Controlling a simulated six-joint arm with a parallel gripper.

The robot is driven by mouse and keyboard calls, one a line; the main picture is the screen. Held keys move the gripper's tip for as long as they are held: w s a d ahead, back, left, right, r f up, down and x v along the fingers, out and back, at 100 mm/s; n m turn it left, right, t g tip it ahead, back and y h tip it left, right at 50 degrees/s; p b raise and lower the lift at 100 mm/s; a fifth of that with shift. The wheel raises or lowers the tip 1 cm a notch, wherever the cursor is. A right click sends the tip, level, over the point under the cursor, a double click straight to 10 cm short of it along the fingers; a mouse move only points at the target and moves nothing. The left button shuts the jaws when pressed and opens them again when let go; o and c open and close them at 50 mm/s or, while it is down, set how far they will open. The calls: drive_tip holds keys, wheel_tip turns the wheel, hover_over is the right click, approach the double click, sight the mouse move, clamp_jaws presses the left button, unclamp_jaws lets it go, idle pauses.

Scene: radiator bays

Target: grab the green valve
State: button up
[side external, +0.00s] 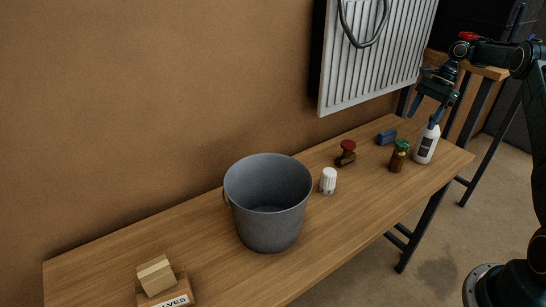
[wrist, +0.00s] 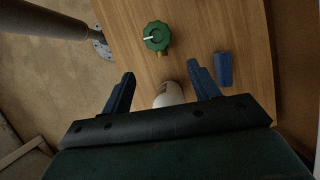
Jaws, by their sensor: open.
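The green valve (side external: 399,155) stands on the wooden table near its right end, a green knob on a brassy-brown body. In the wrist view its knob (wrist: 157,36) shows from above, beyond my fingertips and a little left of the middle between them. My gripper (side external: 431,115) is open and points down above a white bottle (side external: 426,145), to the right of the green valve. The two blue fingers (wrist: 159,76) are apart with nothing held. The white bottle's top (wrist: 168,95) shows between and below them; I cannot tell whether they touch it.
A blue block (side external: 386,137) lies behind the green valve, also right of it in the wrist view (wrist: 223,69). A red-knobbed valve (side external: 346,153), a white valve head (side external: 328,181) and a grey bucket (side external: 268,205) stand to the left. A radiator (side external: 375,50) hangs on the wall.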

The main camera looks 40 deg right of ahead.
sight(401, 153)
drive_tip(key=shift+a+f, duration=0.1)
drive_tip(key=shift+x, duration=4)
drive_tip(key=shift+f, duration=0.1)
drive_tip(key=shift+x, duration=2.65)
clamp_jaws()
